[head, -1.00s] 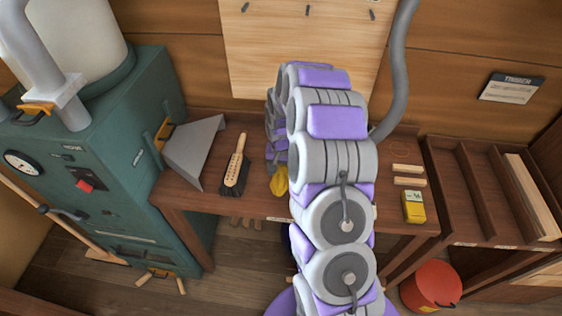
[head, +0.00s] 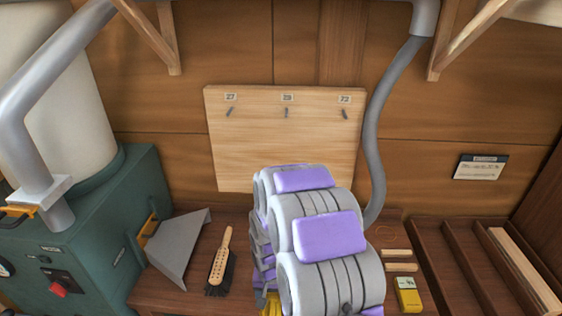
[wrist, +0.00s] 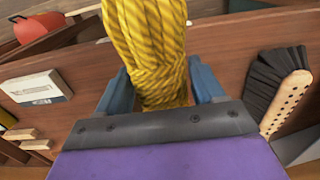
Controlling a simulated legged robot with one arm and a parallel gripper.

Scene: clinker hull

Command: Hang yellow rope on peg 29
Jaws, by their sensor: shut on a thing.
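The yellow rope (wrist: 150,45) is a coiled hank held between the blue fingers of my gripper (wrist: 160,88) in the wrist view. In the head view only a bit of the rope (head: 271,303) shows at the bottom edge, beside my arm, which hides the gripper. A pale wooden board (head: 285,160) on the back wall carries three small grey pegs. The middle peg (head: 286,113) sits under a label that appears to read 29. The left peg (head: 230,112) is under 27 and the right peg (head: 345,114) under 72. All three pegs look bare.
A brush (head: 220,265) and a grey metal hood (head: 180,245) are on the bench to the left. A yellow box (head: 408,295) and small wood strips (head: 399,267) are to the right. A grey hose (head: 375,130) hangs right of the board. The wall before the pegs is clear.

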